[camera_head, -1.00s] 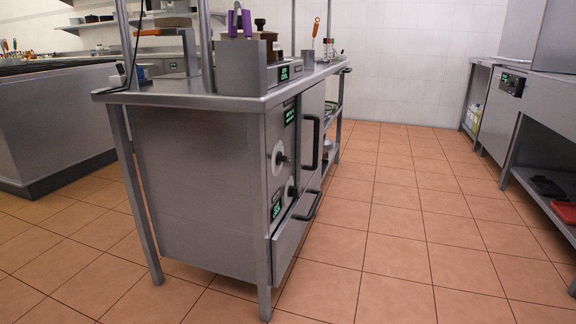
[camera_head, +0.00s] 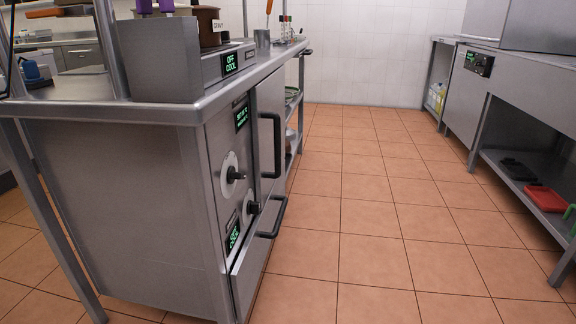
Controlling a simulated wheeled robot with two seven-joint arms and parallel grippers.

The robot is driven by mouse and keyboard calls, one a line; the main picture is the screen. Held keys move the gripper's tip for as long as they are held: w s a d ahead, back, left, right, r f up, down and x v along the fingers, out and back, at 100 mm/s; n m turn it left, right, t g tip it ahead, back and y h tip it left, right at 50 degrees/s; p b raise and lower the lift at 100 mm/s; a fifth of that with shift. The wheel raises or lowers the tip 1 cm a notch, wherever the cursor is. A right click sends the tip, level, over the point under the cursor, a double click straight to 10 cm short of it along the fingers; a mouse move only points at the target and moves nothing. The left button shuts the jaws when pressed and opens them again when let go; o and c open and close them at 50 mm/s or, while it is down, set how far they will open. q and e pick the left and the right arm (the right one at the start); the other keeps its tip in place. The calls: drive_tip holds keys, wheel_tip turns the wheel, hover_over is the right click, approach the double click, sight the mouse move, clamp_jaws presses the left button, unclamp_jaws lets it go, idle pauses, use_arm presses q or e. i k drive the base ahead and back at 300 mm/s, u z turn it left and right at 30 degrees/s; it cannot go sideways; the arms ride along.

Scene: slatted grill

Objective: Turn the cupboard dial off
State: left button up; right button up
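The steel cupboard (camera_head: 130,200) stands at the left, its front facing right and seen at a steep angle. An upper dial (camera_head: 232,176) with a white round plate and dark knob is on its front panel. A lower dark knob (camera_head: 252,207) sits below and to the right of it. A small green-lit display (camera_head: 241,114) is above the dials and another lit display (camera_head: 233,236) is beside the lower knob. Their text is too small to read surely. Neither of my grippers is in view.
Black bar handles (camera_head: 271,146) stick out from the cupboard front. A brown pot (camera_head: 207,26) stands on a unit reading "OFF COOL" on the worktop. A steel counter (camera_head: 532,95) with a lower shelf lines the right. The tiled floor (camera_head: 350,220) between is clear.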

sight(232, 175)
drive_tip(key=u, duration=0.2)
drive_tip(key=i, duration=0.95)
drive_tip(key=u, duration=0.55)
